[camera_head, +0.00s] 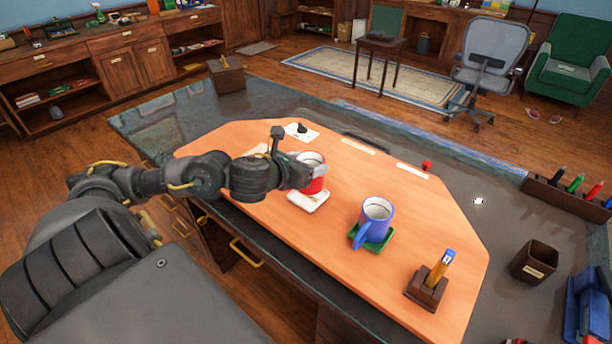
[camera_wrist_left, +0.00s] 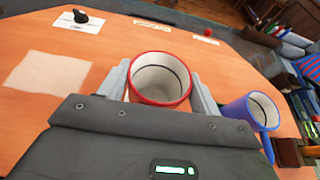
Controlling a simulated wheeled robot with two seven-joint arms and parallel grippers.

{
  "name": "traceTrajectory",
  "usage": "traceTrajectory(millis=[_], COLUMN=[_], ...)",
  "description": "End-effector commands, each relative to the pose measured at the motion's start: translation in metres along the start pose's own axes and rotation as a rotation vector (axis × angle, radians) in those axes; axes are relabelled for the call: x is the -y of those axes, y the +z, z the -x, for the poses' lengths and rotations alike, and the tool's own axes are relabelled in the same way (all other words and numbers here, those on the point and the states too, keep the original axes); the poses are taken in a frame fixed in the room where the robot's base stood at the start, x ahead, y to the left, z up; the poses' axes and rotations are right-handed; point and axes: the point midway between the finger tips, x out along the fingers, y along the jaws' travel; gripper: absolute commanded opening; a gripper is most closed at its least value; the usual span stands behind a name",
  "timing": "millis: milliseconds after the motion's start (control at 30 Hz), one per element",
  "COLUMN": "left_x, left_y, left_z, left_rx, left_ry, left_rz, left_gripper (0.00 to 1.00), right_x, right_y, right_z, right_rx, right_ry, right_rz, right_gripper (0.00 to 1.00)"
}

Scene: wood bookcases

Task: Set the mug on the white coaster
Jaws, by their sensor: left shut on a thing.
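A red mug (camera_head: 313,186) with a white inside is held in my left gripper (camera_head: 304,176); its rim also shows in the wrist view (camera_wrist_left: 160,101) between the two grey fingers. The white coaster (camera_head: 307,203) lies on the orange desk mat directly under the mug. I cannot tell whether the mug's base touches it. In the wrist view the coaster is hidden behind the mug and gripper. A blue mug (camera_head: 377,222) stands on a green coaster (camera_head: 384,243) to the right. My right gripper is not in view.
A wooden holder (camera_head: 426,290) with a pencil-like item stands near the mat's right end. A pale square (camera_wrist_left: 47,72) lies left of the mug. A white card (camera_head: 301,133) with a black item and a red object (camera_head: 427,165) lie toward the far edge.

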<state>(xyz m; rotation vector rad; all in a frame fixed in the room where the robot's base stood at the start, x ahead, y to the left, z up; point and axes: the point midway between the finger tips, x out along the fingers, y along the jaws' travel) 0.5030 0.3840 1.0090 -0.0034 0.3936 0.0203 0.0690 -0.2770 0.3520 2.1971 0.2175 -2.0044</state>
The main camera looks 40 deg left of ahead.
Motion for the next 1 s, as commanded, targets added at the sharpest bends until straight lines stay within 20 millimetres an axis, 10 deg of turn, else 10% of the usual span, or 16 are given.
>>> traceTrajectory(millis=[833,867,1000], left_x=[-0.006,-0.006,-0.006], left_y=[-0.039,-0.039,-0.038], left_z=[-0.022,-0.022,-0.021], left_rx=[0.003,0.001,0.001], left_ry=[0.001,0.001,0.001], left_rz=[0.001,0.000,0.001], left_gripper=[0.33,0.65,0.83], right_x=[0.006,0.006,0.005], right_y=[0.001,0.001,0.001], right_z=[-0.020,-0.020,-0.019], right_rx=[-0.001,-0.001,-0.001], right_ry=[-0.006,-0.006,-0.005], right_rz=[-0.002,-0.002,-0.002], right_gripper=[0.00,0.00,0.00])
